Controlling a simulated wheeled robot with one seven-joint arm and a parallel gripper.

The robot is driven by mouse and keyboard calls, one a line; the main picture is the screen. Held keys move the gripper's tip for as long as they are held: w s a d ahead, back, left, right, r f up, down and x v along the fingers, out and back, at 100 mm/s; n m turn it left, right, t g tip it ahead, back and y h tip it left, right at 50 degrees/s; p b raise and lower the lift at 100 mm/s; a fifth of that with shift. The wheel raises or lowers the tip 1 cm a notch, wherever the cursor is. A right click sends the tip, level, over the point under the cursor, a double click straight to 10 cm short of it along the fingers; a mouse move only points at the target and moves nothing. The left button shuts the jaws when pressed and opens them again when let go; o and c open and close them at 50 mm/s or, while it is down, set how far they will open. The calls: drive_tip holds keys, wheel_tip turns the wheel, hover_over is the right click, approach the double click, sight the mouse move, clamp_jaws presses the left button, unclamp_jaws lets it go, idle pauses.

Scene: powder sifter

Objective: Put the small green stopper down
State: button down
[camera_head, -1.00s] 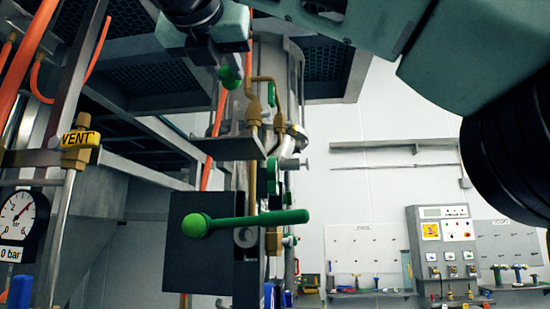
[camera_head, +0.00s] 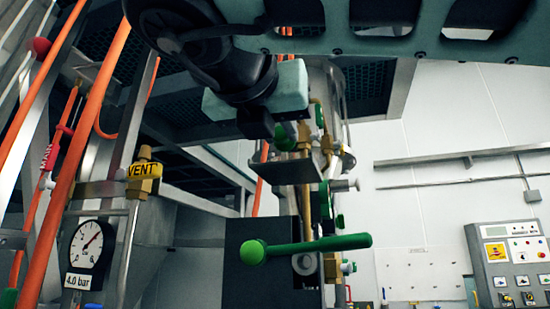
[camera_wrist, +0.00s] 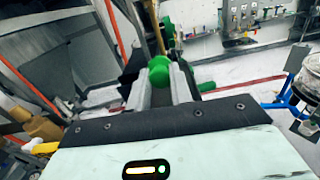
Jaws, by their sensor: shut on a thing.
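The small green stopper (camera_wrist: 160,70) is between the two grey fingers of my gripper (camera_wrist: 160,86) in the wrist view. The gripper is shut on it. In the head view my gripper (camera_head: 258,125) is at upper centre, and the stopper (camera_head: 286,135) shows partly at its lower right, much of it hidden by the gripper. It looks close to a grey metal bracket (camera_head: 285,170) on the pipework. I cannot tell whether it touches anything there.
A green lever (camera_head: 320,244) on a dark box (camera_head: 250,285) sits below the gripper. Brass pipes and valves (camera_head: 315,195) stand close on the right. A control panel (camera_head: 510,265) is at far right.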

drive_tip(key=shift+f, duration=1.2)
drive_tip(key=shift+f, duration=0.2)
drive_tip(key=c, duration=1.3)
unclamp_jaws()
drive_tip(key=shift+r, duration=0.1)
drive_tip(key=shift+o, duration=0.2)
drive_tip(key=shift+r, duration=0.25)
drive_tip(key=b+v, duration=0.4)
drive_tip(key=v, duration=0.8)
